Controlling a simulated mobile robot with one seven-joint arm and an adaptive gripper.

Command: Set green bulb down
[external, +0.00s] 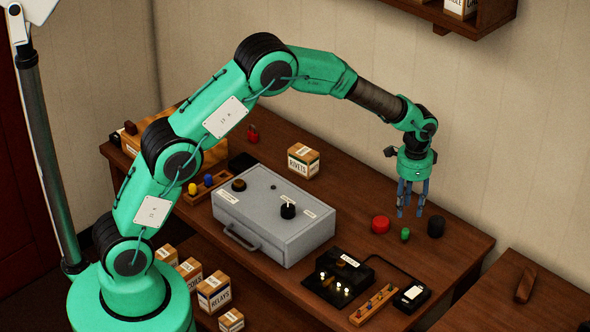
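The green bulb (405,235) is on the wooden table (455,258), near its right end. It sits between a round red object (380,224) and a dark cylinder (436,227). My gripper (410,213) points down just above and slightly behind the bulb in the external view. Its blue fingers are apart with nothing visible between them. The fingertips look clear of the bulb, though the exact height gap is hard to judge.
A grey case with knobs (275,222) stands mid-table. A black box with small lit bulbs (338,279), a wooden peg strip (373,305) and a small black device (411,296) lie at the front. A RIVETS box (303,161) stands behind the case.

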